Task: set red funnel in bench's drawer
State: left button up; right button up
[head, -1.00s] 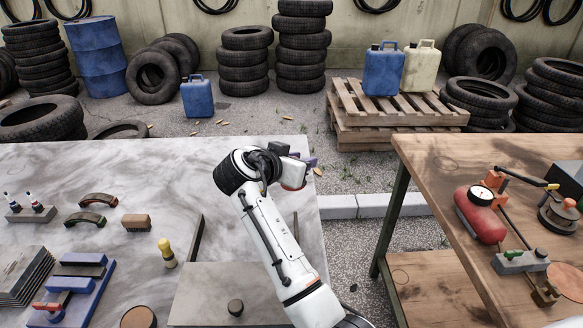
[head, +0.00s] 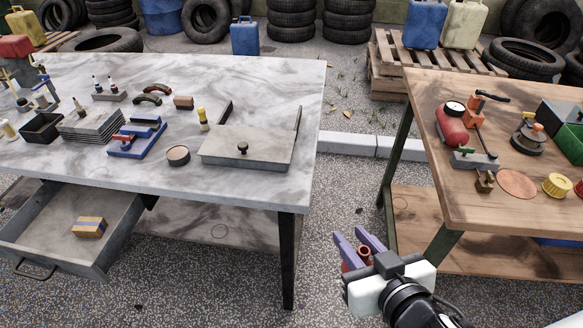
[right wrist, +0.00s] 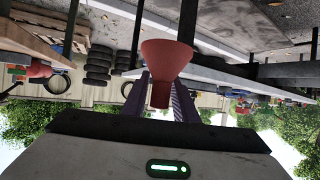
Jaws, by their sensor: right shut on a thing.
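The red funnel (right wrist: 166,62) is between the purple fingers of my right gripper (head: 358,236), which is shut on it. In the head view only a small red part of the funnel (head: 364,253) shows between the fingers. The gripper is low, over the gap between the two benches and right of the marble bench's front leg. The bench's drawer (head: 48,226) is pulled out under the left part of the marble-topped bench (head: 262,185). My left gripper is not in view.
A dark bench leg (head: 288,262) stands between my right gripper and the drawer. A wooden bench (head: 440,215) with a red tank (head: 451,127) is close on the right. The bench top holds a flat metal lidded box (head: 265,150) and several tools.

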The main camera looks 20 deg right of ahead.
aim_at(51, 221)
jog(key=u, duration=2)
jog(key=i, duration=3.4)
jog(key=z, duration=3.55)
